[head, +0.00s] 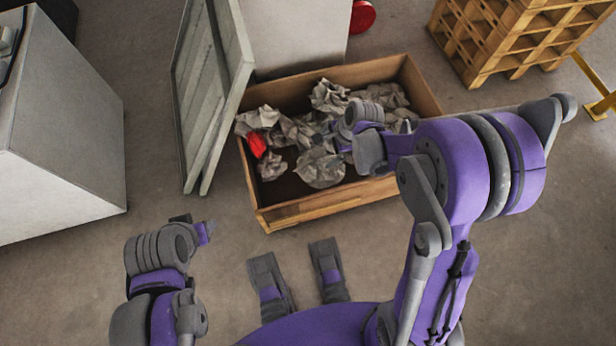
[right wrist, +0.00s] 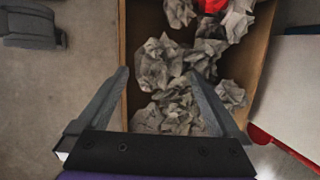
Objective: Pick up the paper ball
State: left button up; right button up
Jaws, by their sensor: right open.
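Several crumpled grey paper balls lie in an open wooden crate (head: 290,213). One paper ball (head: 320,168) is near the crate's front wall, and another (head: 328,96) is toward the back. My right gripper (head: 326,136) is over the crate, partly hidden by its own wrist. In the right wrist view its jaws (right wrist: 158,76) are wide apart and empty, with a paper ball (right wrist: 158,65) below and between the fingertips. Which ball the task means cannot be told. My left gripper (head: 205,232) is outside the crate at the lower left, its fingers not clear.
A red object (head: 257,145) lies among the paper at the crate's left. A grey slatted panel (head: 212,95) leans at the crate's left side. Wooden pallets (head: 500,38) are stacked at the upper right. A grey cabinet (head: 60,130) stands at the left.

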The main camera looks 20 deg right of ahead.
aim_at(312, 171)
jog(key=w+f+m+b, duration=0.1)
jog(key=f, duration=0.5)
jog(key=w+a+f+m+b, duration=0.1)
jog(key=f+m+b, duration=0.1)
jog(key=f, duration=0.5)
jog(key=w+f+m+y+b, duration=0.1)
jog(key=f+m+b, duration=0.1)
jog(key=f, duration=0.5)
jog(key=shift+w+a, duration=0.15)
jog(key=shift+w, duration=0.15)
jog(key=b+x, duration=0.2)
jog(key=x, duration=0.3)
jog(key=shift+s+a+f, duration=0.1)
jog(key=shift+a+f, duration=0.05)
jog(key=shift+f, duration=0.2)
pick_arm(q)
jog(key=s+x, duration=0.2)
jog(key=x, duration=0.7)
jog(key=shift+f, duration=0.35)
pick_arm(e)
jog(key=c, duration=1.2)
